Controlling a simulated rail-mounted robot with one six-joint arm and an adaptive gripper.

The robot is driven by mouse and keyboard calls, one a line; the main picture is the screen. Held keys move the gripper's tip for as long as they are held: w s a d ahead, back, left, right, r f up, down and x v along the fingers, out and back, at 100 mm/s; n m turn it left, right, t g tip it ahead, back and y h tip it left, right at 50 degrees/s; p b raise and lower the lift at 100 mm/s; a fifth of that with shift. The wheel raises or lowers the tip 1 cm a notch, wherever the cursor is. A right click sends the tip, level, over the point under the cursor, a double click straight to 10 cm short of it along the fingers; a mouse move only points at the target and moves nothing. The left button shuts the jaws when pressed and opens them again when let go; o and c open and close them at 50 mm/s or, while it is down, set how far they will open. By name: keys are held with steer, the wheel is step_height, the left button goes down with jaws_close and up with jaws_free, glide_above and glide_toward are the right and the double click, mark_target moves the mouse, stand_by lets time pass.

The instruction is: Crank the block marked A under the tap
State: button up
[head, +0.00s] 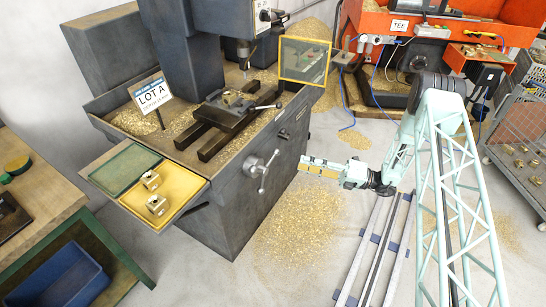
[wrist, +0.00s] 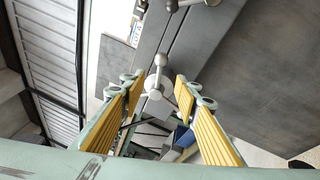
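A brass block (head: 232,98) sits in the dark vice (head: 225,120) on the machine table; I cannot read a letter on it. The tap spindle (head: 245,60) hangs from the grey machine head, above and a little right of the block. A metal crank (head: 262,172) with several arms is on the front of the machine. My gripper (head: 302,164), with yellow pads, is level and to the right of the crank, apart from it. In the wrist view my gripper (wrist: 158,92) is open and empty, with a crank knob (wrist: 158,86) showing beyond and between the fingers.
Two more brass blocks (head: 155,204) stand in a yellow-and-green tray (head: 180,188) at the machine's left. A sign (head: 151,94) reads "LOT A". A clear yellow-framed guard (head: 304,60) stands right of the spindle. Brass chips cover the floor (head: 300,225). An orange machine (head: 430,30) stands behind.

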mark_target(274, 155)
steer(key=shift+a, duration=0.2)
steer(key=shift+b+x, duration=0.8)
steer(key=shift+x, duration=5.95)
steer(key=shift+c, duration=0.3)
jaws_close()
steer(key=shift+w+d+f, duration=0.1)
steer(key=shift+d+f, duration=0.05)
